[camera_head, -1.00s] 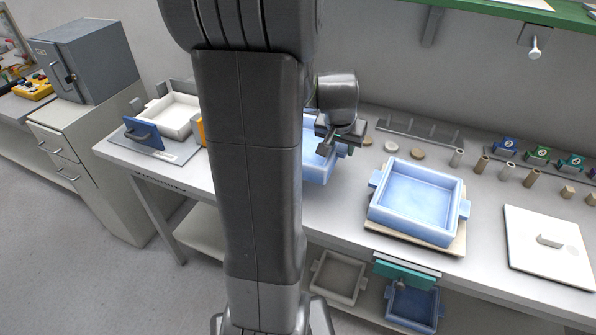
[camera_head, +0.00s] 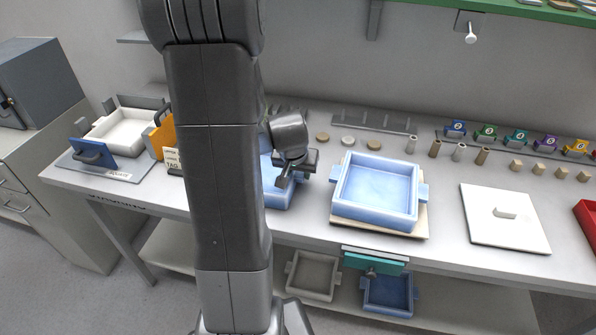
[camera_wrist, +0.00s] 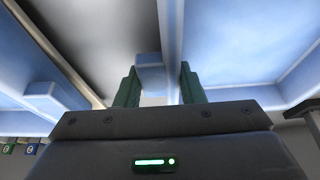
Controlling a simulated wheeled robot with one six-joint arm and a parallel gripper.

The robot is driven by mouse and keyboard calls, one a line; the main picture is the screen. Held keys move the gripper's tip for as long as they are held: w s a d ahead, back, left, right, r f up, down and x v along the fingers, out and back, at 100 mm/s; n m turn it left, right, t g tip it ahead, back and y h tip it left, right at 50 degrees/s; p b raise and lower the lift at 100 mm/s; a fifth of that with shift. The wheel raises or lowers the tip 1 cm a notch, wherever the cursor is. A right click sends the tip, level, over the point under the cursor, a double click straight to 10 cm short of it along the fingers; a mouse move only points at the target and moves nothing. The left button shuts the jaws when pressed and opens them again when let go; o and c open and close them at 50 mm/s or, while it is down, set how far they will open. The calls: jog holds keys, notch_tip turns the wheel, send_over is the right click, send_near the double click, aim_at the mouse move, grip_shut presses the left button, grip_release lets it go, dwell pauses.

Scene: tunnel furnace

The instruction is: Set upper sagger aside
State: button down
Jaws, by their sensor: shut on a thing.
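A light blue square sagger (camera_head: 277,194) shows in the head view, its left part hidden behind my arm. My gripper (camera_head: 287,176) is at its right side. In the wrist view my gripper (camera_wrist: 158,80) has its green fingers on either side of the sagger's blue tab handle (camera_wrist: 150,68), shut on it. I cannot tell whether this sagger touches the bench. A second light blue sagger (camera_head: 338,187), open and empty, sits on a beige board (camera_head: 427,232) to the right, apart from the held one.
A white lidded slab (camera_head: 490,225) lies right of the second sagger. Small discs, cylinders and numbered blocks (camera_head: 455,129) line the back of the bench. A white tray (camera_head: 122,130) stands at the left. More saggers (camera_head: 388,312) sit on the lower shelf.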

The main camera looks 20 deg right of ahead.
jog(key=c, duration=0.9)
grip_release()
jog(key=shift+f, duration=0.1)
jog(key=shift+c, duration=0.2)
jog(key=v, duration=1.2)
jog(key=shift+s, duration=0.1)
